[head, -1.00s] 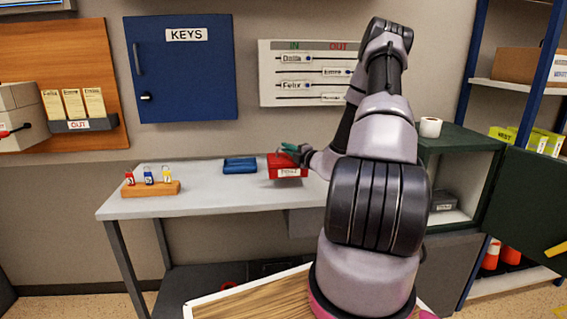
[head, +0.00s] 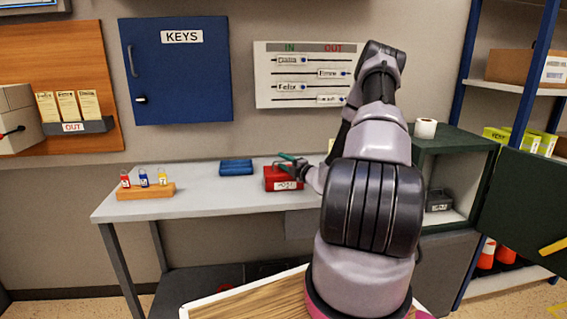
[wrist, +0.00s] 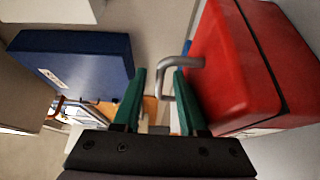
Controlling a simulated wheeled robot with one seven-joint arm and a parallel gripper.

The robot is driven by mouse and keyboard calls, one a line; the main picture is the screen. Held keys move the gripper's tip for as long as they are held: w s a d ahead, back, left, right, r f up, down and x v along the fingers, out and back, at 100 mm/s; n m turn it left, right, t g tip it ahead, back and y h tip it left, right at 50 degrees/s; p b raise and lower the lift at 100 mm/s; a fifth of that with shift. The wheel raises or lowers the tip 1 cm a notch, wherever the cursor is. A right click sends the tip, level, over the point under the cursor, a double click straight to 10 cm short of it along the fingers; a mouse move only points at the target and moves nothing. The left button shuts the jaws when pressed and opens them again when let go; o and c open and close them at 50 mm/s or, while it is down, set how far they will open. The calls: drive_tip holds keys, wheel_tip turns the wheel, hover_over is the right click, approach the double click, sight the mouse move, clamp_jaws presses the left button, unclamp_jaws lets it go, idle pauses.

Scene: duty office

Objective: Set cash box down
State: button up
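The red cash box (head: 283,178), with a white label on its front, rests on the grey table (head: 205,197), right of the blue box (head: 236,167). My gripper (head: 288,161) is at the top of the red box, its green fingers spread. In the wrist view my gripper (wrist: 158,82) is open, with the box's grey metal handle (wrist: 166,80) between the fingers, nearer the right finger. My arm hides the table's right part.
A wooden block with several coloured key tags (head: 146,190) stands at the table's left. A dark green open safe (head: 448,172) is at the right, its door swung open. A blue key cabinet (head: 178,72) hangs on the wall. The table's middle front is clear.

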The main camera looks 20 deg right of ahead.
drive_tip(key=shift+s+r, duration=0.1)
drive_tip(key=shift+s, duration=0.15)
drive_tip(key=v, duration=1.1)
drive_tip(key=s+a+r+n+g+y, duration=0.4)
drive_tip(key=a+r+n+g, duration=0.2)
drive_tip(key=a+r+n, duration=0.45)
drive_tip(key=s+a+r+n+g+y, duration=0.5)
drive_tip(key=a+r+n+g, duration=0.25)
drive_tip(key=a+n, duration=0.55)
drive_tip(key=s+a+r+n+g+h, duration=0.15)
drive_tip(key=s+r+n+h, duration=0.4)
drive_tip(key=s+n, duration=0.6)
drive_tip(key=s+d+r+n+t+h, duration=0.4)
drive_tip(key=r+n, duration=0.4)
drive_tip(key=n, duration=0.4)
drive_tip(key=shift+s+r+n+t+h, duration=0.3)
drive_tip(key=shift+s+h, duration=0.15)
drive_tip(key=shift+h, duration=0.3)
